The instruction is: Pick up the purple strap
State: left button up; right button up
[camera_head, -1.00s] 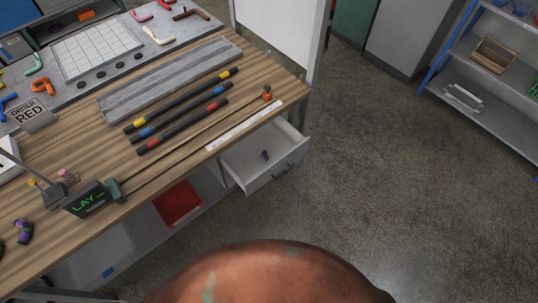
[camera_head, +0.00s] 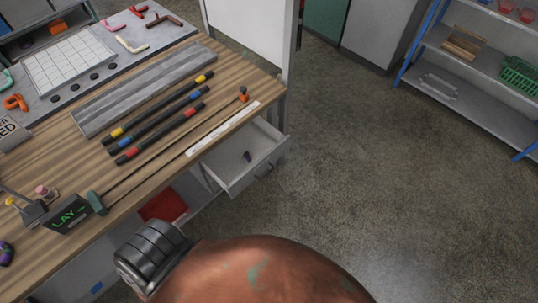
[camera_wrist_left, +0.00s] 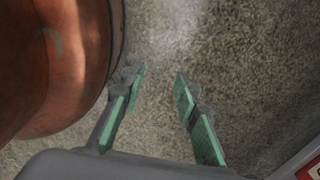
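A small purple rolled item (camera_head: 6,253), which looks like the purple strap, lies on the wooden workbench (camera_head: 60,160). It is at the far left edge of the head view and partly cut off. My left gripper (camera_wrist_left: 159,74) shows in the left wrist view, with its two green-padded fingers apart and nothing between them. It is over bare concrete floor, and the strap is not in that view. The gripper itself does not show in the head view. My right gripper is in neither view.
A dark "LAY" display (camera_head: 70,213) stands near the strap. Several dark rods with coloured bands (camera_head: 160,118) lie on the bench. An open drawer (camera_head: 245,160) juts from its front. A shelf rack (camera_head: 480,80) stands at the right. The floor (camera_head: 350,150) between is clear.

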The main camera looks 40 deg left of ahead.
aim_at(247, 154)
jog(key=z, duration=0.05)
jog(key=i, duration=3.3)
